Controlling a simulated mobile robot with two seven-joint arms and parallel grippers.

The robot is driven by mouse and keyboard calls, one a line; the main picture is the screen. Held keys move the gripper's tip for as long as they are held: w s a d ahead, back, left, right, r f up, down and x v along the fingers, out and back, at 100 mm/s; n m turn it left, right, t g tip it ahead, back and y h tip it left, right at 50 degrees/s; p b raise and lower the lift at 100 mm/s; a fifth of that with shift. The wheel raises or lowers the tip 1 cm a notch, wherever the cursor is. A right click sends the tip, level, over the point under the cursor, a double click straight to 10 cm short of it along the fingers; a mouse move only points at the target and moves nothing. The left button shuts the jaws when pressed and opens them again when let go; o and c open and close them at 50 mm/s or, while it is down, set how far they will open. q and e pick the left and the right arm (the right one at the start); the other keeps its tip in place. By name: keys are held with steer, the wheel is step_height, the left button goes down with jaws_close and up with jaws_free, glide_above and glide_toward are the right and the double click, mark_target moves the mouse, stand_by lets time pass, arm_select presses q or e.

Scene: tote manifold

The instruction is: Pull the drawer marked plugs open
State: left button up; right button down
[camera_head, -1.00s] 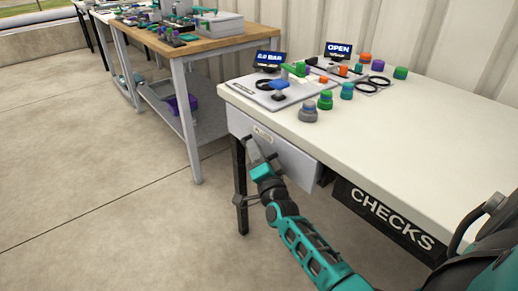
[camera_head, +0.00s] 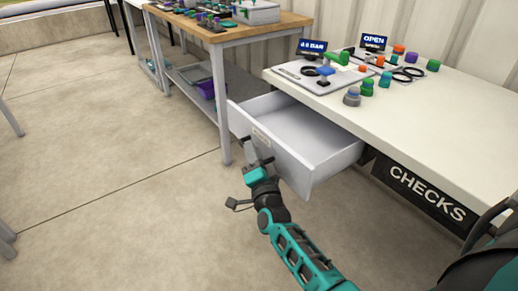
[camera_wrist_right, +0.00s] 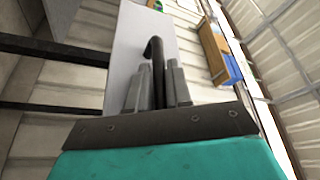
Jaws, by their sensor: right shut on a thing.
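The drawer (camera_head: 287,162) is pulled well out from under the white-topped table, and its pale interior looks empty. A small label sits on its front, too small to read. My right gripper (camera_head: 258,154) is at the drawer front, shut on the dark drawer handle. In the right wrist view the fingers (camera_wrist_right: 158,85) close around the dark handle bar (camera_wrist_right: 154,52), which stands out from the pale drawer front (camera_wrist_right: 127,50). My left gripper is not in view.
A wooden-topped bench (camera_head: 225,35) stands close to the drawer's left. The floor in front is clear.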

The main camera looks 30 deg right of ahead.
steer(key=shift+s+a+f, duration=0.1)
steer(key=shift+a, duration=1.35)
steer(key=c, duration=1.4)
jaws_free()
steer(key=p+v, duration=0.3)
steer(key=v, duration=1)
steer(key=shift+a, duration=0.1)
